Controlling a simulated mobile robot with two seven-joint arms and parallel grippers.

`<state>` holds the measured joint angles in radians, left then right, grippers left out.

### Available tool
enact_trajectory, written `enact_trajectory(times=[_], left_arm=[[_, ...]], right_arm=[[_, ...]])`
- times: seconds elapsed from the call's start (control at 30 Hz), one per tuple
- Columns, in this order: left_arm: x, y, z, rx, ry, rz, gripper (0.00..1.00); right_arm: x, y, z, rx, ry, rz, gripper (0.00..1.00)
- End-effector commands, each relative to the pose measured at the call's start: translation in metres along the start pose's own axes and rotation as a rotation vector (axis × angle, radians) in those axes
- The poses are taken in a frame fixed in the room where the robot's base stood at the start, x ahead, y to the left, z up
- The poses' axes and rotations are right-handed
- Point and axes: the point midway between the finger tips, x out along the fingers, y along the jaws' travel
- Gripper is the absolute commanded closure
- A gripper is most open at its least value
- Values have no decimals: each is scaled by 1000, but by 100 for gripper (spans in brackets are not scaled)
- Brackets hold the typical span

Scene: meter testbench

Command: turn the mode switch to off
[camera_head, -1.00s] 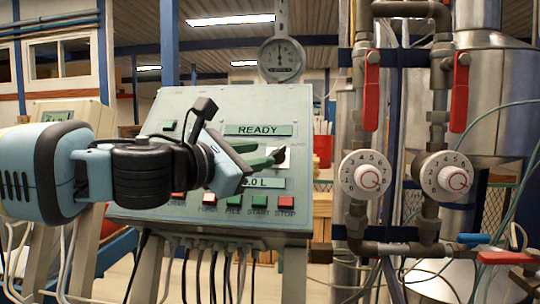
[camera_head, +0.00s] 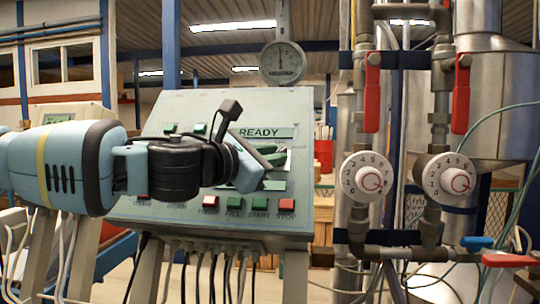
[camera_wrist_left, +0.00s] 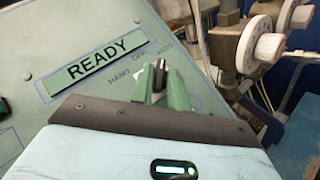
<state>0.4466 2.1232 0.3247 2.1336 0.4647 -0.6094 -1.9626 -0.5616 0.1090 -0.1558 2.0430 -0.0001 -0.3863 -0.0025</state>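In the head view the left gripper (camera_head: 270,156) is at the panel, below the READY display, and hides the knob. I cannot tell exactly which label the knob points to. My right gripper is not in view.
The panel (camera_head: 215,103) has a READY display (camera_head: 262,132) above the hand and a row of red and green buttons (camera_head: 258,203) below it. To the right stand pipes with red levers (camera_head: 461,95) and two white dials (camera_head: 448,178). A round gauge (camera_head: 283,62) is behind the panel.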

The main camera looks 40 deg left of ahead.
Motion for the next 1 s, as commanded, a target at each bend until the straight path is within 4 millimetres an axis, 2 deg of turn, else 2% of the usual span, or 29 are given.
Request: enact_trajectory(times=[0.03, 0.1, 0.47, 0.7, 0.87, 1.0], left_arm=[[0, 0, 0, 0, 0, 0, 90], [0, 0, 0, 0, 0, 0, 100], [0, -1, -1, -15, 1, 21, 100], [1, -6, -4, -85, 2, 114, 100], [2, -9, -3, -163, 1, 216, 100], [2, -10, -2, -239, 1, 312, 100]], right_arm=[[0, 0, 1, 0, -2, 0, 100], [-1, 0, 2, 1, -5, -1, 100], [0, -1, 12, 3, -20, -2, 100], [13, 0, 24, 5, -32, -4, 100], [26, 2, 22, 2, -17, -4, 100], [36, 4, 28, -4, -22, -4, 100]])
